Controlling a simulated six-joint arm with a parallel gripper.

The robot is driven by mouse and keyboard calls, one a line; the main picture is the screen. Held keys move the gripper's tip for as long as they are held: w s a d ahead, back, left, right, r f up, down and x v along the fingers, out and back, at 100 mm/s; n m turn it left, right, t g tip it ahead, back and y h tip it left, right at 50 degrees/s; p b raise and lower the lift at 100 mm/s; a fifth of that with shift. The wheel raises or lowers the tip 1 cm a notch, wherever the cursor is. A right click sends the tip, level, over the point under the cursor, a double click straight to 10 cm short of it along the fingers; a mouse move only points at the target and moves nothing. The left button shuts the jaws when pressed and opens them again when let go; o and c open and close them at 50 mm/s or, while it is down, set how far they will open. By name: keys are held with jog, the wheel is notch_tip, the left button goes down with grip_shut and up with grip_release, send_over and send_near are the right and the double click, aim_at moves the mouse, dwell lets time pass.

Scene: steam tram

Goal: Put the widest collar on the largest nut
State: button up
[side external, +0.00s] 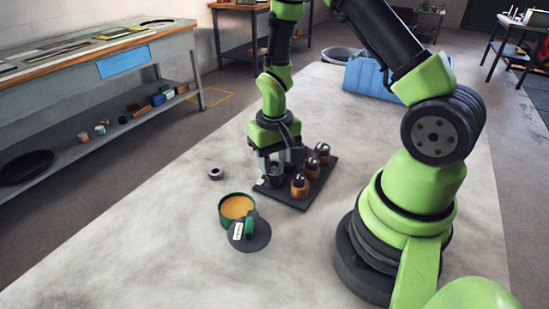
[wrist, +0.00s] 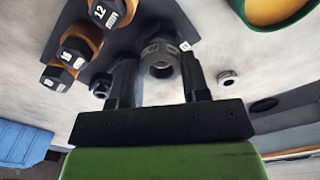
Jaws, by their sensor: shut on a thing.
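My gripper (side external: 274,176) is low over the left end of a dark plate (side external: 292,203). In the wrist view its two fingers (wrist: 160,82) are shut on a dark grey slotted collar (wrist: 160,62). I cannot tell whether the collar touches the plate. Three orange posts with dark hexagonal nuts stand in a row on the plate: the near nut (side external: 299,180), the middle nut (side external: 312,162) and the far nut (side external: 322,148). One nut's label reads "12 mm" (wrist: 104,13). A small grey collar (side external: 216,174) lies on the table left of the plate. Another ring (wrist: 101,88) shows beside the left finger.
A green tin with orange contents (side external: 236,207) stands in front of the plate. A blue crate (side external: 372,78) is at the back. The table's left front is clear.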

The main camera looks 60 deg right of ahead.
jog(key=shift+f, duration=0.6)
dwell(2.5)
jog(key=o, duration=1.1)
jog(key=shift+o, duration=0.2)
jog(key=shift+r, duration=0.1)
notch_tip(320, 180, up, 7)
dwell(0.6)
jog(key=s+a+r+t, duration=0.2)
jog(key=a+r+t, duration=0.15)
jog(key=r, duration=0.85)
jog(key=s+a+r+n+t+y, duration=0.2)
jog(key=s+a+r+t, duration=0.1)
jog(key=s+a+r, duration=0.2)
jog(key=s+r, duration=0.2)
jog(key=s, duration=0.2)
jog(key=shift+s+a+r+t, duration=0.2)
jog(key=shift+a+r+t, duration=0.15)
jog(key=shift+r, duration=0.05)
